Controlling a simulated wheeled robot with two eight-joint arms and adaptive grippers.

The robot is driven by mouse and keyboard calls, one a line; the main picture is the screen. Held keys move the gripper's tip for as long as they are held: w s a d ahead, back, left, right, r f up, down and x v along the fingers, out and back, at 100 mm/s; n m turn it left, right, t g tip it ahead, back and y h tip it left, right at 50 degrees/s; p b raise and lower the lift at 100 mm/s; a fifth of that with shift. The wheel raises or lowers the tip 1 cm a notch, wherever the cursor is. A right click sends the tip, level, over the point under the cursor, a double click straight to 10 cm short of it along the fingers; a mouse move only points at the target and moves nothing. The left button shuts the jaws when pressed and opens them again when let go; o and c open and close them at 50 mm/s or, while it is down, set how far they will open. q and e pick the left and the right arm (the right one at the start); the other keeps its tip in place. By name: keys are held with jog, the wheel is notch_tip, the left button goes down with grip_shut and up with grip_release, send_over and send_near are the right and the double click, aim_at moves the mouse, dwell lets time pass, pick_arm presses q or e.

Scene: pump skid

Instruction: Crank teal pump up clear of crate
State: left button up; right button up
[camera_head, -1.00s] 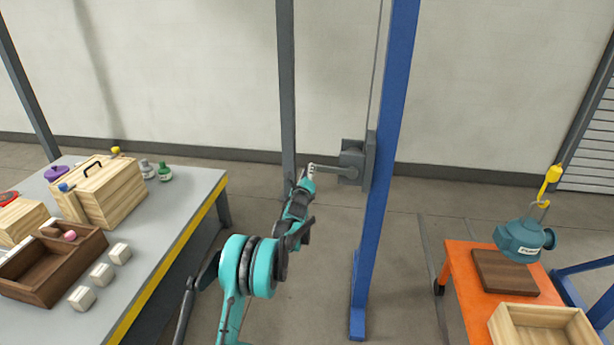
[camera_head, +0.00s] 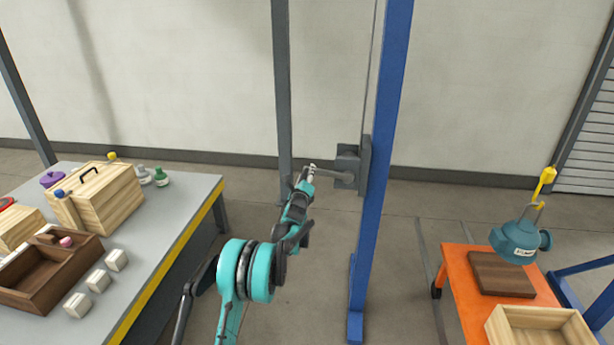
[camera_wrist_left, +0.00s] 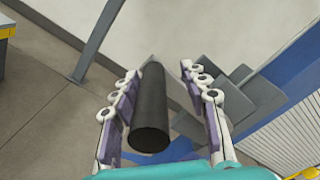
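The teal pump (camera_head: 517,240) hangs from a yellow hook (camera_head: 544,182) over the orange table, in front of a dark board in the head view. A light wooden crate (camera_head: 540,318) stands below it in the picture, at the table's near end. The grey winch (camera_head: 347,163) is on the blue post, with its crank arm (camera_head: 335,176) pointing left. My left gripper (camera_head: 311,174) is at the crank's outer end. In the left wrist view the black crank handle (camera_wrist_left: 151,110) lies between its spread fingers, with a gap visible on the right side. My right gripper is not in view.
The orange table (camera_head: 453,265) carries the dark brown board (camera_head: 500,274). The blue post (camera_head: 383,150) and a grey post (camera_head: 283,100) stand near my left arm. A grey workbench (camera_head: 150,225) with boxes, bottles and blocks is at the left. Floor between is clear.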

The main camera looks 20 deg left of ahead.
pick_arm(q)
jog(key=v, duration=1.2)
dwell(1.0)
jog(key=s+d+r+n+g, duration=0.2)
jog(key=s+d+r+n, duration=0.15)
jog(key=s+n, duration=0.35)
jog(key=s+d+r+n+g, duration=0.3)
jog(key=s+d+n, duration=0.1)
jog(key=s, duration=0.5)
jog(key=s+d+f+n+g+h, duration=0.1)
jog(key=s+d+f+n+g, duration=0.1)
jog(key=s, duration=0.7)
jog(key=s+d+f+n+g+h, duration=0.1)
jog(key=s+d+f+n, duration=0.3)
jog(key=s, duration=0.6)
jog(key=s+d+f+n+g+h, duration=0.2)
jog(key=s+d+n, duration=0.3)
jog(key=s, duration=0.5)
jog(key=shift+f+n+g, duration=0.3)
jog(key=shift+f+n, duration=0.25)
jog(key=shift+n, duration=0.05)
